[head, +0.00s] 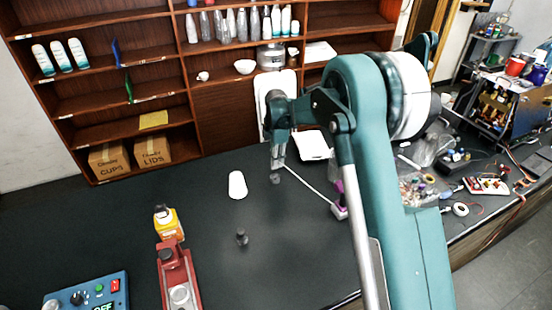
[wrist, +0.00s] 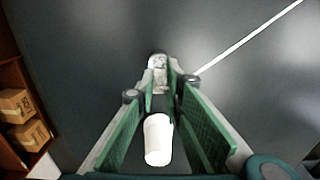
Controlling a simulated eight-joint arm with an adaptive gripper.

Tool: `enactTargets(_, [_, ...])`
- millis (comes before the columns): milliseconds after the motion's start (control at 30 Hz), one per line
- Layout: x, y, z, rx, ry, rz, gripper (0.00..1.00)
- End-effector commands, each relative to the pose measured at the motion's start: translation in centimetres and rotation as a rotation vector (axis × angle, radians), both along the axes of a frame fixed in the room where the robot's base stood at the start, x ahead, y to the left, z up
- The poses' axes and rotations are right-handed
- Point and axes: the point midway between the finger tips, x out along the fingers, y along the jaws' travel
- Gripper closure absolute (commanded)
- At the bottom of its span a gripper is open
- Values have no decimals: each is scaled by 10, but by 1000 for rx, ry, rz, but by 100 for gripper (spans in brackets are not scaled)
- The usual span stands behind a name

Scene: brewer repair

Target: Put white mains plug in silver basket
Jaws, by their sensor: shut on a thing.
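My gripper (wrist: 159,92) points down over the dark table. In the wrist view its green-padded fingers close at the tips on a small pale grey and whitish thing (wrist: 158,66). I cannot tell whether this is the white mains plug. In the head view my gripper (head: 277,168) is left of the arm, with a grey thing at or below its tips. A white rounded object (head: 237,185) lies on the table to its left; it seems to show between the fingers in the wrist view (wrist: 158,140). A silver round vessel (head: 270,57) stands on the shelf; whether it is the silver basket is unclear.
A thin white line (head: 312,187) runs from beside my gripper to a purple-and-white object (head: 339,203). A small dark object (head: 242,238), a yellow item (head: 167,224), a red device (head: 177,275) and a blue control box (head: 88,296) stand nearer. The left-hand table is clear.

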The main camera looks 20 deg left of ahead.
Motion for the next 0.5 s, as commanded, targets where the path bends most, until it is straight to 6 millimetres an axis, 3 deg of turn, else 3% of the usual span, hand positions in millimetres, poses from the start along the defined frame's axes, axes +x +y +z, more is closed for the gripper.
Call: enactTargets(500, [0, 0, -42, 0, 0, 0, 100])
